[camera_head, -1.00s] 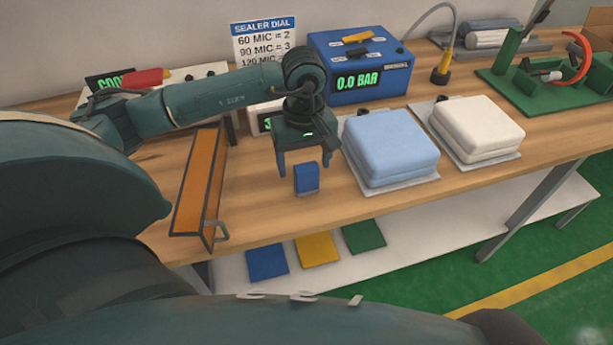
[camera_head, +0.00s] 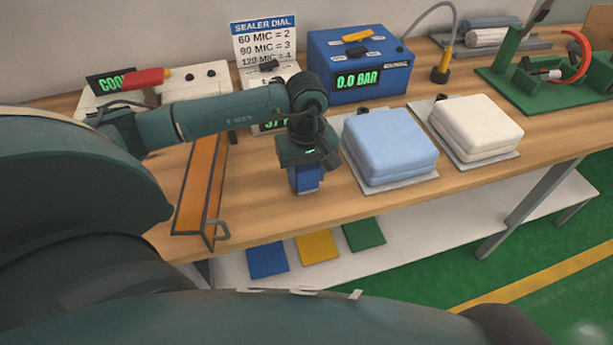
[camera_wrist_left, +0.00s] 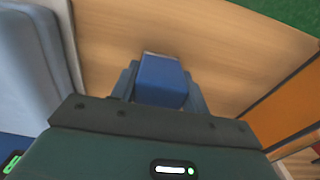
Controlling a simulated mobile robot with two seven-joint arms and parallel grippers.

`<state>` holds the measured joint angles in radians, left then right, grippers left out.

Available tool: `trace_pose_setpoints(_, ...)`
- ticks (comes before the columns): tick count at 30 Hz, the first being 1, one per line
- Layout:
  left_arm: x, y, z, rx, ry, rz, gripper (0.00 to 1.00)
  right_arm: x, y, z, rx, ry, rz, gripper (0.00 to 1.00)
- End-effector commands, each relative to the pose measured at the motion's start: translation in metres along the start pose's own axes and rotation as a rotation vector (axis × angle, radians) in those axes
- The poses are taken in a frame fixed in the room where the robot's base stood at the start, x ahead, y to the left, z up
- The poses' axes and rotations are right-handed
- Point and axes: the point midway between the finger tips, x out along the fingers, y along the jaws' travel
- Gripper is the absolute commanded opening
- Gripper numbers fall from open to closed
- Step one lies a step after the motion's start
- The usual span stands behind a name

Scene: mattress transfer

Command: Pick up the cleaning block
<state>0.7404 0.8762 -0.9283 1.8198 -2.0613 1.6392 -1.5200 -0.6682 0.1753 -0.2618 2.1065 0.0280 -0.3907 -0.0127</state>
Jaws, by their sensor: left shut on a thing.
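The cleaning block (camera_head: 307,180) is a small blue block standing near the front edge of the wooden table. My left gripper (camera_head: 306,186) is lowered over it from above and shut on it. In the left wrist view the blue block (camera_wrist_left: 161,80) sits between the two fingers of my left gripper (camera_wrist_left: 160,88), one on each side. Its lower part and contact with the table are hard to make out. My right gripper is not in view.
A light blue folded mattress (camera_head: 389,145) lies just right of my left gripper, with a white one (camera_head: 477,125) beyond. An orange sealing bar (camera_head: 199,185) lies to the left. A blue gauge box (camera_head: 360,65) stands behind. Bare tabletop (camera_head: 255,200) lies between bar and gripper.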

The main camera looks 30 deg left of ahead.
Motion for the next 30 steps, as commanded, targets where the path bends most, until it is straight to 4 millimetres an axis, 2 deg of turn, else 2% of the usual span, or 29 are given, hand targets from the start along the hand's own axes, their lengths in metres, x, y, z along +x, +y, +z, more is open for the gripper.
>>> trace_pose_setpoints(5,-0.001,0.0,0.0,0.0,0.001,0.001,0.22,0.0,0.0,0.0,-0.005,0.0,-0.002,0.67)
trace_pose_setpoints(11,-0.001,0.0,0.0,0.0,0.001,0.001,0.22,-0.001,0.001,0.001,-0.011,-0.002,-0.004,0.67)
trace_pose_setpoints(14,-0.008,0.001,-0.001,-0.001,0.002,0.002,0.22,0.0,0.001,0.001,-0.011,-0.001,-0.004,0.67)
trace_pose_setpoints(24,-0.072,0.001,-0.001,-0.001,0.004,0.005,0.22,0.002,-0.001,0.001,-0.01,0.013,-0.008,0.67)
trace_pose_setpoints(30,-0.096,0.0,-0.001,0.0,0.002,0.002,0.22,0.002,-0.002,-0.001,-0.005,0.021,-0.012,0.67)
